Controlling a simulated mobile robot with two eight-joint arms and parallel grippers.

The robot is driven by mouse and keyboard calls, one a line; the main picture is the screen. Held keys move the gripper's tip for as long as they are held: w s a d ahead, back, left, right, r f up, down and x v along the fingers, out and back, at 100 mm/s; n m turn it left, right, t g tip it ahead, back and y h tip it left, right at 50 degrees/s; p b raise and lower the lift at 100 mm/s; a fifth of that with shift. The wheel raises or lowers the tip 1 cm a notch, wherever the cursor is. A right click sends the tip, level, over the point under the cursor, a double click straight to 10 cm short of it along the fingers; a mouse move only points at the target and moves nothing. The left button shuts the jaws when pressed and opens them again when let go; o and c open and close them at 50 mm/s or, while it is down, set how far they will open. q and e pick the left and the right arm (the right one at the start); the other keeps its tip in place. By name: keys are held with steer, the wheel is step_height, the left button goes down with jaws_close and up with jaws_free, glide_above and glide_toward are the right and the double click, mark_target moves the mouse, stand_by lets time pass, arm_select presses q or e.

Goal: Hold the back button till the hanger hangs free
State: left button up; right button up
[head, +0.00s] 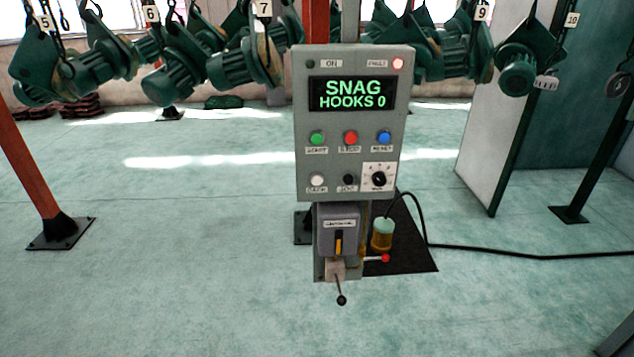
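The control box (346,150) stands on a post in the middle of the head view. Its display (352,94) reads "SNAG HOOKS 0". The fault lamp (398,63) glows red and the ON lamp (310,64) is dark. The white back button (317,180) is at the lower left of the panel, with nothing touching it. Green hoist parts hang from numbered hangers along the top; hanger 7 (264,9) is just left of the box. I cannot tell which hanger is snagged. Neither of my grippers is in view.
Green, red and blue buttons, a black button and a dial (379,178) share the panel. Below are a grey switch box (338,230), a black-knobbed lever (341,299) and a yellow canister (382,235). A black cable (520,254) runs right. The floor in front is clear.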

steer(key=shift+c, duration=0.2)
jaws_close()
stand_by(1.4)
